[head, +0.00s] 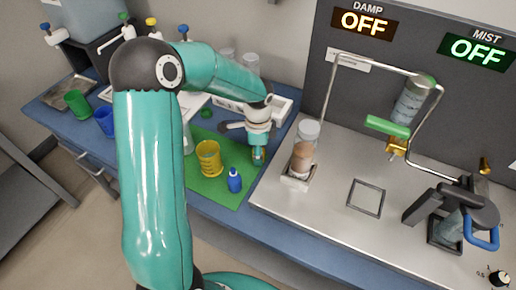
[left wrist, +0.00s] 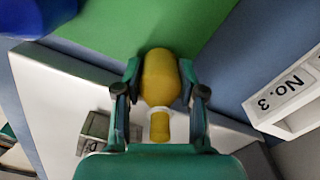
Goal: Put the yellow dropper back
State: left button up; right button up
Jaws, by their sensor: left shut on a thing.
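The yellow dropper (left wrist: 160,77) is a rounded bottle with a white ring and a narrower yellow end. In the left wrist view it lies between the two fingers of my left gripper (left wrist: 160,95), which is shut on it. In the head view my left gripper (head: 258,157) points down over the right part of the green mat (head: 208,190), and the dropper is mostly hidden there. I cannot tell whether the dropper touches the mat. A blue dropper bottle (head: 235,181) stands on the mat just in front of the gripper. My right gripper is not in view.
A yellow cup (head: 209,158) stands left of the gripper. The steel deck (head: 325,212) at right carries a holder with a brown-filled jar (head: 301,157). A white No. 3 label piece (left wrist: 287,95) shows in the left wrist view. Green (head: 77,103) and blue (head: 105,121) cups stand at left.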

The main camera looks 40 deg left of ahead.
pick_arm(q)
jog(key=shift+f, duration=0.15)
jog(key=o, duration=1.1)
jog(key=shift+o, duration=0.2)
jog(key=shift+r, duration=0.2)
notch_tip(320, 180, up, 12)
